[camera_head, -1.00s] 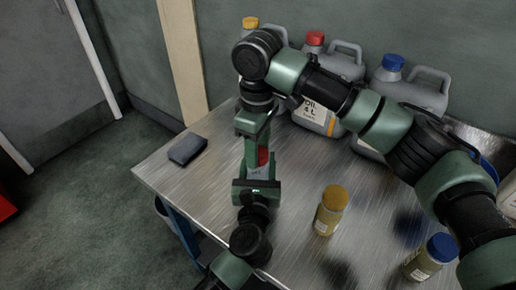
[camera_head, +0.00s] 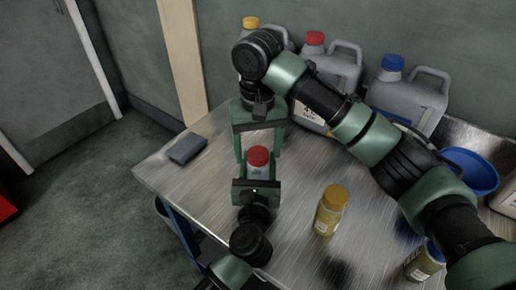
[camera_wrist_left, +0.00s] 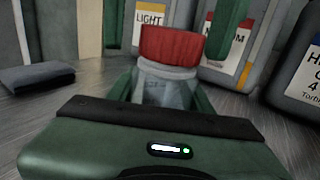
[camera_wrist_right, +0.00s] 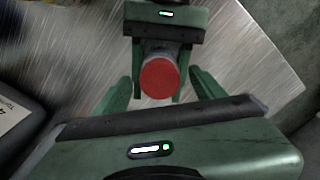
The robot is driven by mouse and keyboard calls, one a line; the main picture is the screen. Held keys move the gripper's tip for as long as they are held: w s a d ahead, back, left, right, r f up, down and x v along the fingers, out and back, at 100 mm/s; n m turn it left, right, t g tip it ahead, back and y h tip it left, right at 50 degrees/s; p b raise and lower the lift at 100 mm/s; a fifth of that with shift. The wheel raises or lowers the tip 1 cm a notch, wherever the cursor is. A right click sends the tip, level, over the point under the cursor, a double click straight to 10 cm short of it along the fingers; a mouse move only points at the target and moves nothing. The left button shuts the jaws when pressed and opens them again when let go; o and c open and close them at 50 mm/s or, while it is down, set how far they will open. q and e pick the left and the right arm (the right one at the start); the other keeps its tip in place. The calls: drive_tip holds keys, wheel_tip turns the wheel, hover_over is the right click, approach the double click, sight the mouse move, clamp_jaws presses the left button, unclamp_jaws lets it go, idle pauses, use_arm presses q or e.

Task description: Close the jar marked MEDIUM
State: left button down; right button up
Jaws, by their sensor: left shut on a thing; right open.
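A jar with a red cap (camera_head: 258,156) stands upright in my left gripper, toward the table's left side. Its clear body (camera_wrist_left: 160,88) is between the left fingers in the left wrist view; I cannot read its label. The cap sits on the jar's neck; how tight it is I cannot tell. My left gripper (camera_head: 258,174) is shut on the jar's body. My right gripper (camera_head: 258,151) is open, pointing down from above, its fingers on either side of the cap with gaps. In the right wrist view the cap (camera_wrist_right: 159,78) shows from above between them.
A yellow-capped jar (camera_head: 331,212) and a blue-capped jar (camera_head: 422,262) stand to the right. Canisters, including a red-capped one (camera_head: 340,72) and a blue-capped one (camera_head: 412,92), line the back. A blue bowl (camera_head: 472,170) is at right, a dark cloth (camera_head: 187,149) at left.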

sight(258, 172)
wheel_tip(258, 172, up, 12)
idle(0.4)
use_arm(q)
drive_tip(key=c, duration=0.5)
unclamp_jaws()
drive_tip(key=s, duration=0.7)
drive_tip(key=shift+s+a+b, duration=0.25)
drive_tip(key=shift+s+b, duration=0.1)
drive_tip(key=shift+s, duration=0.05)
use_arm(e)
drive_tip(key=shift+f, duration=0.4)
